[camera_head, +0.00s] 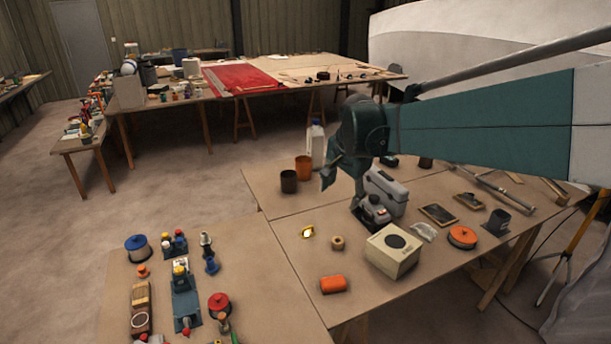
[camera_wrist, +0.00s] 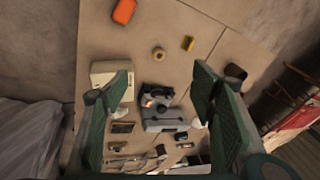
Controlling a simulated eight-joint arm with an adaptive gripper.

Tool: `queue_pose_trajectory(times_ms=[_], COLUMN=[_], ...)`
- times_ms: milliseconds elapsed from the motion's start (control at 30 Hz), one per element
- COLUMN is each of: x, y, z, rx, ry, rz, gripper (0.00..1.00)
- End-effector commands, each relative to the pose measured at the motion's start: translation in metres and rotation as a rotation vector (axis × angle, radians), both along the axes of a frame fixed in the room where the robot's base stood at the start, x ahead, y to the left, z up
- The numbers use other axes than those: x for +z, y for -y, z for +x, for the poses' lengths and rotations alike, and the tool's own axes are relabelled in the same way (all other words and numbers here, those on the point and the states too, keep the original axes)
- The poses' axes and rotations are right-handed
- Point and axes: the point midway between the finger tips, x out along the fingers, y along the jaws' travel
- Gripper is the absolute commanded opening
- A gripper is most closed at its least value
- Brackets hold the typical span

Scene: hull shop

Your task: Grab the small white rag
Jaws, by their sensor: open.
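A small whitish crumpled piece (camera_head: 423,232), which looks like the rag, lies on the near right table between the cream box and the dark frames. I cannot tell for sure that it is cloth. In the wrist view a pale patch (camera_wrist: 127,94) at that place shows beside the left finger, partly hidden by it. My gripper (camera_head: 343,186) hangs above the table, near the grey machine and left of the whitish piece. In the wrist view my gripper (camera_wrist: 160,85) has its fingers wide apart with nothing between them; the table lies well below.
An orange block (camera_head: 333,284) and wooden ring (camera_head: 338,243) lie nearer. A white bottle (camera_head: 316,142) stands behind.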

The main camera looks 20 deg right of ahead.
Motion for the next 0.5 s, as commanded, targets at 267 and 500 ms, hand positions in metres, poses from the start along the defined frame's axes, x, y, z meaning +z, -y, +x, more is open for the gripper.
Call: queue_pose_trajectory(times_ms=[267,500], x=[-0.012,-0.028], y=[0.055,0.104], z=[0.034,0.058], rx=[-0.202,-0.378], ry=[-0.023,-0.040], rz=[0.064,0.115], gripper=[0.57,0.57])
